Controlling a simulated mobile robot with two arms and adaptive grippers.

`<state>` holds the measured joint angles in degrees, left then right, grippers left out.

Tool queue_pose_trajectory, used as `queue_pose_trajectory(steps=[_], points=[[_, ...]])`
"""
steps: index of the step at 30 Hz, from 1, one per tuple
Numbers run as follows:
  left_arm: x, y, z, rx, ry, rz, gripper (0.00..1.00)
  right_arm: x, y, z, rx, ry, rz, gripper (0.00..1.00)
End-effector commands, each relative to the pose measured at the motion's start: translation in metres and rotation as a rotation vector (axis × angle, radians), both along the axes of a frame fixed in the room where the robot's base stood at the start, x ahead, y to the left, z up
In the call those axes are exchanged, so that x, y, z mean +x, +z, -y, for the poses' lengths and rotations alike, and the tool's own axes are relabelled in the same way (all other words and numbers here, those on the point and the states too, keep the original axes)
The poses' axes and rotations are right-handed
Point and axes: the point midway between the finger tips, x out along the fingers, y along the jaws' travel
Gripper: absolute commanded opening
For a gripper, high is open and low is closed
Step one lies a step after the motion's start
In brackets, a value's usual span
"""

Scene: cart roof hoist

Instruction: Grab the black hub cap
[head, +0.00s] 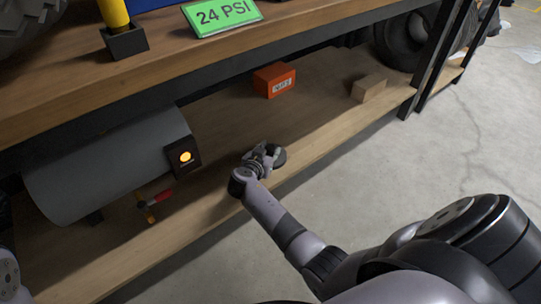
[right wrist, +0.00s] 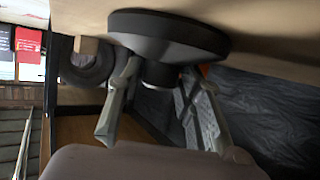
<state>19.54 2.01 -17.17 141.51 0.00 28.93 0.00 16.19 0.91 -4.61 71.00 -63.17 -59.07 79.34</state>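The black hub cap (head: 280,157) is at the lower wooden shelf, near its front edge. In the right wrist view the hub cap (right wrist: 168,32) shows as a broad dark disc with a short black stem towards me. My right gripper (head: 264,155) is at the hub cap, its arm reaching in from the lower right. In the right wrist view the two fingers of the right gripper (right wrist: 160,75) converge on either side of the stem and look shut on it. The exact finger contact is partly hidden.
The lower shelf (head: 325,135) also holds an orange box (head: 274,80), a wooden block (head: 369,88), a grey cylinder (head: 105,165) with a lit orange lamp, and a red-and-yellow item (head: 153,203). Open concrete floor lies at right.

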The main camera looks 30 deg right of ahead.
Motion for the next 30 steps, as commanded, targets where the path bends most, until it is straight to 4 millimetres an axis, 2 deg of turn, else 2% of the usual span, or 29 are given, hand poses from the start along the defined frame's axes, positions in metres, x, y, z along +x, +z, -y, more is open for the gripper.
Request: queue_pose_trajectory(steps=[14, 23, 28, 30], points=[[0.001, 0.000, 0.000, 0.001, 0.000, -0.001, 0.00, 0.000, 0.000, 0.001, -0.001, 0.000, 0.001, 0.00], [0.003, 0.001, 0.001, 0.003, 0.001, -0.005, 0.00, 0.000, 0.003, 0.000, -0.001, 0.000, 0.002, 0.00], [0.003, 0.005, 0.000, -0.002, -0.001, -0.004, 0.00, 0.000, 0.016, 0.000, 0.000, -0.001, 0.002, 0.00], [0.011, -0.002, -0.001, -0.005, -0.002, -0.046, 0.00, 0.000, 0.026, 0.000, 0.001, -0.001, 0.003, 0.00]])
